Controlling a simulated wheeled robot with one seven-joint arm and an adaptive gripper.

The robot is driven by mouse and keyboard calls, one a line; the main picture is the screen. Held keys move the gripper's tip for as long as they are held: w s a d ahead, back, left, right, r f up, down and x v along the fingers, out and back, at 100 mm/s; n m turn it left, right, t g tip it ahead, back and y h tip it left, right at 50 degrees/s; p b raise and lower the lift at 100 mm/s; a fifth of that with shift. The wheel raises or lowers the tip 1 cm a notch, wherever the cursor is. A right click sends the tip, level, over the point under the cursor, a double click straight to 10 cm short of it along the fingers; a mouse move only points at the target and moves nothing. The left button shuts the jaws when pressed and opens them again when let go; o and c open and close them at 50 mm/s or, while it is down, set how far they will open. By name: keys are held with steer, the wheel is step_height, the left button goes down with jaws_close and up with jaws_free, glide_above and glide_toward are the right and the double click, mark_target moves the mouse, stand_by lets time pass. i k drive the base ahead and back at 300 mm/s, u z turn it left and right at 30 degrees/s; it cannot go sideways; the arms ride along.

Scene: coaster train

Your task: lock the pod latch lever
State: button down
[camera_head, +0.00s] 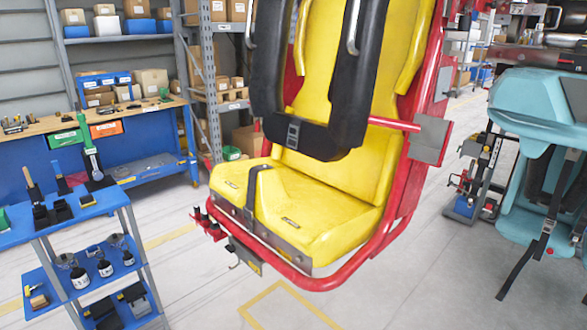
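The pod is a yellow seat (312,208) in a red tubular frame (352,272). Its black padded restraint (352,85) hangs over the seat back, and a black strap (251,192) stands at the seat's front edge. A red bar (393,124) runs from the restraint to a grey plate (431,138) on the right side. Small red and black handles (208,223) stick out at the lower left of the frame. I cannot tell which part is the latch lever or how it is set. My gripper is not in view.
A blue tool cart (62,222) stands at left, before a blue workbench (50,150). Storage shelves (215,100) are behind. A teal seat (535,105) and a small stand (480,178) are at right. The floor (400,290) before the pod is clear.

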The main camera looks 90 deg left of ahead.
mark_target(207, 160)
steer(key=u, duration=3.35)
steer(key=k, duration=0.65)
steer(key=u, duration=0.35)
steer(key=i, duration=0.3)
steer(key=u, duration=0.95)
steer(key=i, duration=1.3)
steer(key=z, duration=0.7)
steer(key=i, duration=0.3)
steer(key=z, duration=0.35)
